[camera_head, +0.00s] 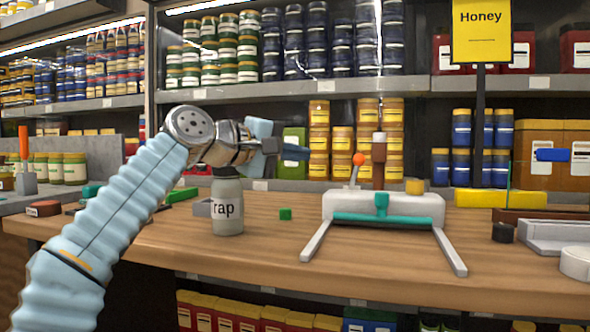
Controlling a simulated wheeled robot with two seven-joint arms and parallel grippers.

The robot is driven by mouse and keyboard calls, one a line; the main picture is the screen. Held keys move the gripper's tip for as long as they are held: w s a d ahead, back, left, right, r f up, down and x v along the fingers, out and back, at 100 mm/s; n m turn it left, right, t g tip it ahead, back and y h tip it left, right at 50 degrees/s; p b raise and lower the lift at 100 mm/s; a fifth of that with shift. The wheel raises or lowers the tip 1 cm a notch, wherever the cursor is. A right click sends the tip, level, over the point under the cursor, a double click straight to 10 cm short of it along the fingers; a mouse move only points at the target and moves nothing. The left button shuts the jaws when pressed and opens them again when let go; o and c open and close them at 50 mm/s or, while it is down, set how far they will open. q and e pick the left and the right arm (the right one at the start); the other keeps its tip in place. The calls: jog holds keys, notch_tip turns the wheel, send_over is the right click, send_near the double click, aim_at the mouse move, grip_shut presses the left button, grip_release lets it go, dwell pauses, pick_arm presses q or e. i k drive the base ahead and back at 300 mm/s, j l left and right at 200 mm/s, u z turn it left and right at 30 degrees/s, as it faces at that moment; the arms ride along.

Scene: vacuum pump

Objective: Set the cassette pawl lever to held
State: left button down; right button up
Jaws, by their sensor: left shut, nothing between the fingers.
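A white housing (340,205) with two pale legs reaching forward stands on the wooden table right of centre. A teal crossbar (370,219) runs along its front. A short lever with an orange ball knob (359,159) rises from its top left and looks close to upright; it appears to be the pawl lever, though no label shows. A brown post stands just right of the knob. My left gripper (300,153) is shut and empty, pointing right, left of the orange knob and apart from it. Its fingers are seen side-on. My right gripper is out of view.
A grey jar labelled "rap" (227,207) stands below my left wrist. Stocked shelves rise behind; the front table middle is clear.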

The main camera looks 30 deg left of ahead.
aim_at(359, 160)
jog(key=k, duration=1)
